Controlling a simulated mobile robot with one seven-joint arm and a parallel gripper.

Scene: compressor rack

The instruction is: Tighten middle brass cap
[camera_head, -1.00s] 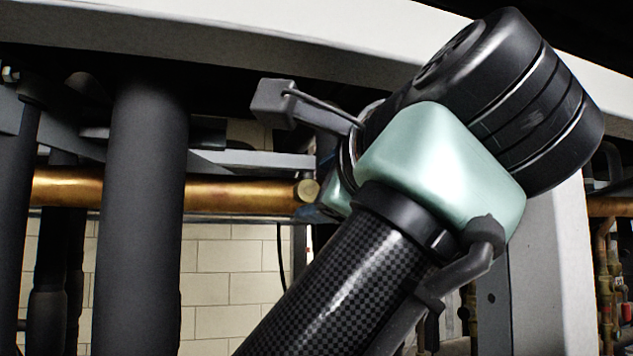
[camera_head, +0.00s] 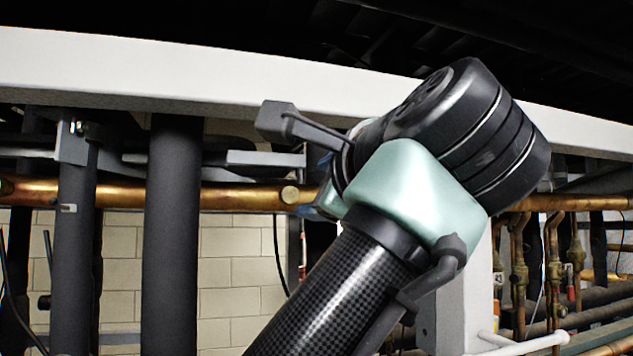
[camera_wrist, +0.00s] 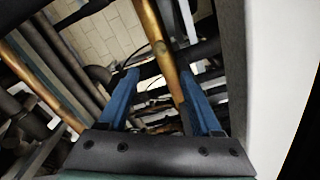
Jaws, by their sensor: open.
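My gripper (camera_wrist: 160,74) shows in the wrist view with two blue fingers spread apart, and nothing is held between them. A copper pipe (camera_wrist: 164,60) runs close by the right finger and partly behind it, with a small round brass-coloured disc on it. In the head view my arm hides most of the gripper. Several brass valve fittings (camera_head: 520,272) stand on vertical copper pipes at the right, apart from my arm. I cannot tell which part is the middle brass cap.
Thick dark pipes (camera_head: 172,230) stand at the left. A horizontal copper pipe (camera_head: 240,197) passes behind my arm. A pale post (camera_head: 465,295) stands between my arm and the valves.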

